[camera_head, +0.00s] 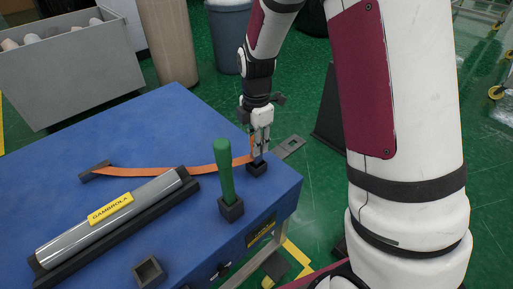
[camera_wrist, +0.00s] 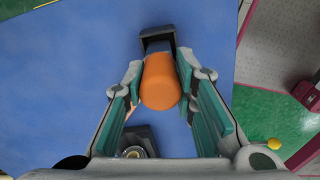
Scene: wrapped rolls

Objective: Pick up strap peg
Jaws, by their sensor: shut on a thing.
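The strap peg (camera_wrist: 160,82) shows in the wrist view as a rounded orange end between my fingers. My gripper (camera_head: 261,152) points down at the right side of the blue table and is shut on it. In the head view the fingers hide most of the peg. A small black holder (camera_head: 257,168) is right below the fingertips. I cannot tell whether the peg still sits in it. An orange strap (camera_head: 160,171) runs left from there across the table to a dark end block (camera_head: 95,171).
A green-handled peg (camera_head: 224,175) stands in a black block left of my gripper. A silver roll with a yellow label (camera_head: 110,207) lies in a black cradle. An empty black socket (camera_head: 149,271) is near the front. The blue table (camera_head: 150,125) is clear at the back.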

